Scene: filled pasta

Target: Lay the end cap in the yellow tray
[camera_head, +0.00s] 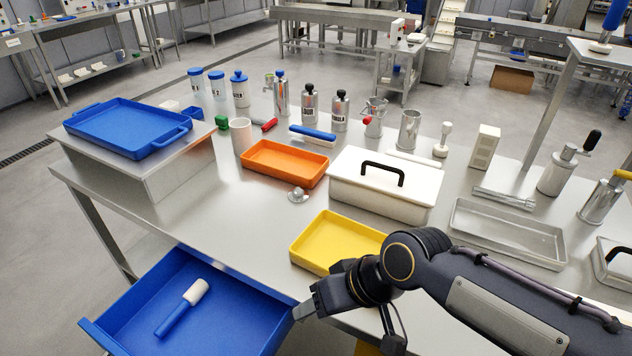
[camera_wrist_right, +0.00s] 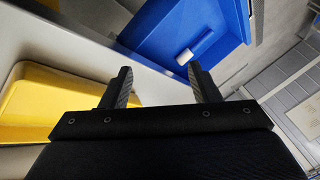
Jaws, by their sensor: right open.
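The yellow tray (camera_head: 318,254) lies on the steel table near its front edge, and looks empty where it shows. My right arm covers its near right part. It also shows at the left of the right wrist view (camera_wrist_right: 28,100). A small round metal piece with a raised knob (camera_head: 298,195), perhaps the end cap, lies on the table behind the tray. My right gripper (camera_head: 303,311) is at the table's front edge, left of and nearer than the tray. In the right wrist view its fingers (camera_wrist_right: 160,86) are apart with nothing between them. My left gripper is out of view.
An open blue drawer (camera_head: 140,297) below the table's front holds a blue-handled tool with a white head (camera_head: 196,291). An orange tray (camera_head: 284,166) and a white lidded box (camera_head: 378,203) stand behind the yellow tray. A steel tray (camera_head: 510,235) lies right.

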